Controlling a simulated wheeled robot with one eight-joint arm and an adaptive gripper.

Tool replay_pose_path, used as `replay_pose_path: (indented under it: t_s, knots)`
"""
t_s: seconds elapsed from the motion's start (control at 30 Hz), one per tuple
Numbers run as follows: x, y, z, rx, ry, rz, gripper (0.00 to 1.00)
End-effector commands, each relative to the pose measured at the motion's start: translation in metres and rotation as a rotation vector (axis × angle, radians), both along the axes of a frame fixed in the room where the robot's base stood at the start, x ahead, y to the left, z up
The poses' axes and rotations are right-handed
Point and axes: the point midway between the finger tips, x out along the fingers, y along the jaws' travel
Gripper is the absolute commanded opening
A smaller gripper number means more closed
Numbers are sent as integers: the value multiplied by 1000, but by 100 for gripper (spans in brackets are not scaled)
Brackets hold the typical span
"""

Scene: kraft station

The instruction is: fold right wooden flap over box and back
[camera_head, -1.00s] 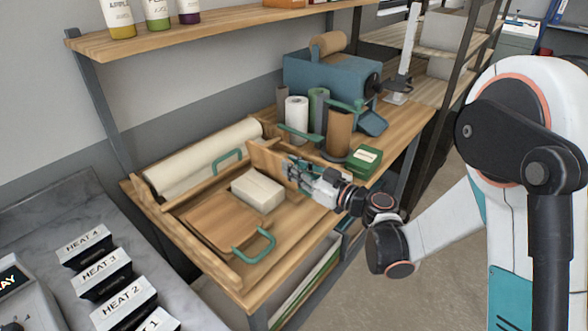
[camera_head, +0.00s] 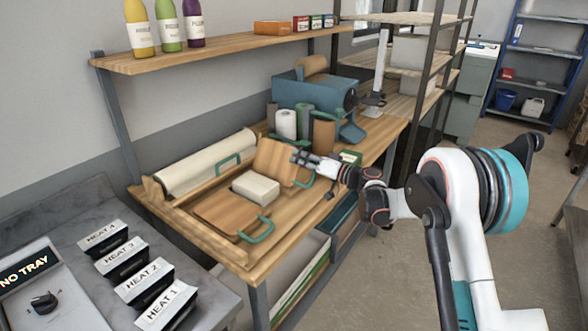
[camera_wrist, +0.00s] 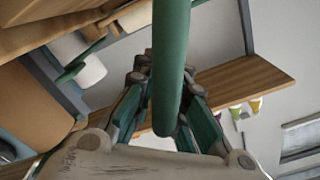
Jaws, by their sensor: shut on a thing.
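The right wooden flap (camera_head: 273,160) is raised at a slant beside the cream box (camera_head: 256,188), and its broad face shows in the head view. My gripper (camera_head: 296,157) is at the flap's upper right side. In the wrist view, my gripper (camera_wrist: 165,118) is shut on a green handle (camera_wrist: 172,55), which runs between the fingers. The box sits on the wooden board, apart from the raised flap. The left wooden flap (camera_head: 228,212) lies flat with its green handle (camera_head: 263,232) toward the front.
A cream roll (camera_head: 205,163) lies behind the board. Upright rolls (camera_head: 286,124) and a blue-grey machine (camera_head: 313,95) stand behind the flap. A wooden shelf (camera_head: 215,52) with bottles hangs above. Heater boxes (camera_head: 147,284) stand at front left.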

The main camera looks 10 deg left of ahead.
Motion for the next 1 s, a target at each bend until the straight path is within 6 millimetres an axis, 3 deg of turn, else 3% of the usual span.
replay_pose_path:
  t_s: [0.3,0.7,1.0]
  knots:
    - [30,-7,-21,116,280,7,0]
    - [50,-16,-49,248,598,6,0]
    - [57,-18,-63,278,666,6,0]
